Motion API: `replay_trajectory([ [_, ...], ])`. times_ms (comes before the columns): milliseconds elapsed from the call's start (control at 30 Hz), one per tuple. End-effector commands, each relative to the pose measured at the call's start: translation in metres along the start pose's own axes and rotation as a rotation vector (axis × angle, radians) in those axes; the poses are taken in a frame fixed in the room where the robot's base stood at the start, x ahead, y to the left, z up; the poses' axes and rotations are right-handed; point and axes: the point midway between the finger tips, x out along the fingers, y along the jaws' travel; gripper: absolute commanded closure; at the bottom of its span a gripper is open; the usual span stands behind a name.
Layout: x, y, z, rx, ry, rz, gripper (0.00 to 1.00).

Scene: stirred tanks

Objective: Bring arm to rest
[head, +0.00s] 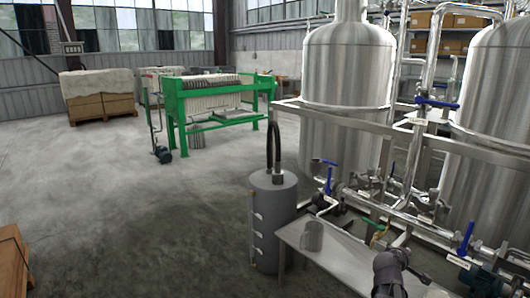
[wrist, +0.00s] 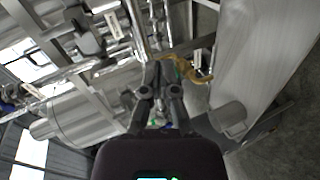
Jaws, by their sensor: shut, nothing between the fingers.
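My gripper (wrist: 157,72) shows in the wrist view with its two dark fingers together and nothing between them. It hangs in free space in front of the pipework, and I cannot tell how far its tips are from the pipes. A dark part of my arm shows at the bottom right of the head view, over the steel bench (head: 345,262). The fingers cannot be made out in the head view.
A grey metal cup (head: 312,236) stands on the bench; it also shows right of my gripper in the wrist view (wrist: 228,118). Steel tanks (head: 347,65), pipes and blue-handled valves crowd the right. A grey cylinder (head: 274,215) stands left of the bench. The floor at left is open.

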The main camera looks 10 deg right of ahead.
Motion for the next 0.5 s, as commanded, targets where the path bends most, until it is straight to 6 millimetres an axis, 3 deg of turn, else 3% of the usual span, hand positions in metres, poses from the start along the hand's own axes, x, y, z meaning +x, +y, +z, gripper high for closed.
replay_trajectory([
  [267,-0.049,-0.074,-0.049,0.223,-0.053,-0.270,1.00],
  [500,-0.108,-0.140,-0.086,0.351,-0.130,-0.531,1.00],
])
